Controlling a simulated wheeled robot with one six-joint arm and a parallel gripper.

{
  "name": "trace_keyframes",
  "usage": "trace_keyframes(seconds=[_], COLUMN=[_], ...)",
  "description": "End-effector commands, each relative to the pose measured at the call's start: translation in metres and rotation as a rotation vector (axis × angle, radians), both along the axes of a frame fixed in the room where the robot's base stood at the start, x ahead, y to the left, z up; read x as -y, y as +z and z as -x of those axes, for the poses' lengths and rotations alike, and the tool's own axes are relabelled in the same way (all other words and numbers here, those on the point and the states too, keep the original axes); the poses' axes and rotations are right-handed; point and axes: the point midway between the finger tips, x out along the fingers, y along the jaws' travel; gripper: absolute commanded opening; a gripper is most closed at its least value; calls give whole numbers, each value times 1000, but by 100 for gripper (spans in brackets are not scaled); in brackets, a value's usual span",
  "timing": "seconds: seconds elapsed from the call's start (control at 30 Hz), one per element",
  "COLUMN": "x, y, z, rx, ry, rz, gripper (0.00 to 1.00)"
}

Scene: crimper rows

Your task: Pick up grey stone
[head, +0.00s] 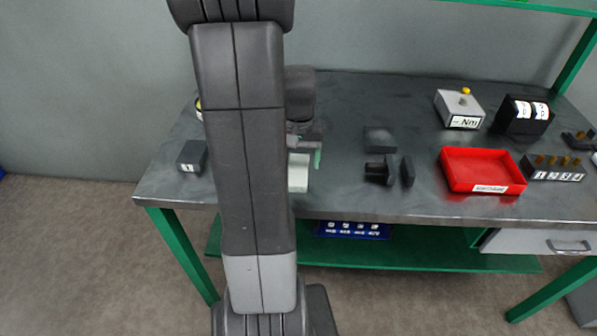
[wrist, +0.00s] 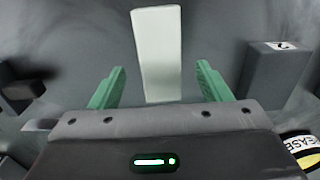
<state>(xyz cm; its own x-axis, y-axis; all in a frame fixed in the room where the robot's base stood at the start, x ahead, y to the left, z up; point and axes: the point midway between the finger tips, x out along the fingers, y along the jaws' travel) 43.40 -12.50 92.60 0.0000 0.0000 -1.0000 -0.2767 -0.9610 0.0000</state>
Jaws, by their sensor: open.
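The grey stone is a pale grey-white rectangular block (wrist: 158,50), lying on the workbench. In the head view the block (head: 298,174) shows just right of my arm, near the bench's front edge. My gripper (wrist: 158,88) is open, with its two green fingers apart. In the wrist view the near end of the block lies between the fingertips, with a gap on each side, and the rest extends beyond them. In the head view my gripper (head: 318,158) is partly hidden behind my arm, beside the block. I cannot tell its exact height above the bench.
A yellow-labelled grease container (wrist: 303,150) is at the lower right. Dark parts (head: 380,172), a red tray (head: 455,180) and a grey Nm box (head: 446,106) occupy the bench to the right.

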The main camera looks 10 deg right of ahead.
Motion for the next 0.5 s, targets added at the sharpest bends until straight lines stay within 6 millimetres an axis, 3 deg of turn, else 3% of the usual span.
trace_keyframes(seconds=[0.2, 0.43, 0.5], x=[-1, -1, -1], y=[-25, -26, -26], z=[1, 1, 1], rx=[-2, 1, 1], ry=[0, 0, 0], rz=[-1, 0, 0], gripper=[71, 71, 61])
